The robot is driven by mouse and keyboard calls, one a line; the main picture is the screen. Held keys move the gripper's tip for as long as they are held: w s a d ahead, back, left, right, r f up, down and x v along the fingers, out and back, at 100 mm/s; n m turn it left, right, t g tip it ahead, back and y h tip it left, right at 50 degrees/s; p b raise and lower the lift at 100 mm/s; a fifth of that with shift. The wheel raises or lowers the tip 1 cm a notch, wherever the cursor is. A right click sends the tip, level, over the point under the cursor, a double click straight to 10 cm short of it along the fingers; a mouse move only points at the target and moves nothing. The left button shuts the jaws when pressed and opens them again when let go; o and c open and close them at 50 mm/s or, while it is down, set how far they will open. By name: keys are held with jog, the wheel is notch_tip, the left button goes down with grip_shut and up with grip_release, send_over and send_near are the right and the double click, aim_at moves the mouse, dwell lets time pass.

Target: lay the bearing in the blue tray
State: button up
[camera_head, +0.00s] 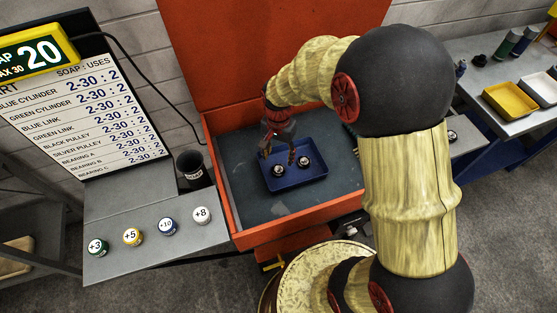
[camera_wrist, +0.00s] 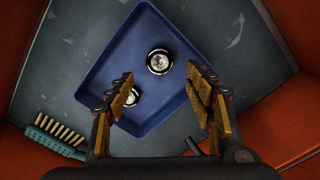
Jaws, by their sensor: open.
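The blue tray (camera_head: 283,183) lies on the grey floor of an orange-walled bin, and it also fills the middle of the wrist view (camera_wrist: 112,65). Two round silver bearings lie in the tray. One bearing (camera_wrist: 159,61) is ahead of my fingers, in the clear. The other bearing (camera_wrist: 132,96) is partly hidden by my left finger in the wrist view. In the head view they show as a left bearing (camera_head: 278,170) and a right bearing (camera_head: 304,161). My gripper (camera_head: 279,152) is open and empty above the tray, with its fingers spread wide.
A brush (camera_wrist: 57,136) with a teal handle lies beside the tray. The orange bin (camera_head: 290,225) has raised walls around it. Yellow and white trays (camera_head: 512,101) stand on the right bench.

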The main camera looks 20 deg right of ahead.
notch_tip(320, 180, up, 12)
jog(key=s+n+t, duration=0.1)
jog(key=s+n, duration=0.1)
jog(key=s+r+n+t, duration=0.4)
jog(key=s+r+n, duration=0.3)
jog(key=s+r, duration=0.8)
jog(key=shift+s+d+t+p, duration=0.3)
jog(key=shift+s+p, duration=0.15)
jog(key=shift+s, duration=0.4)
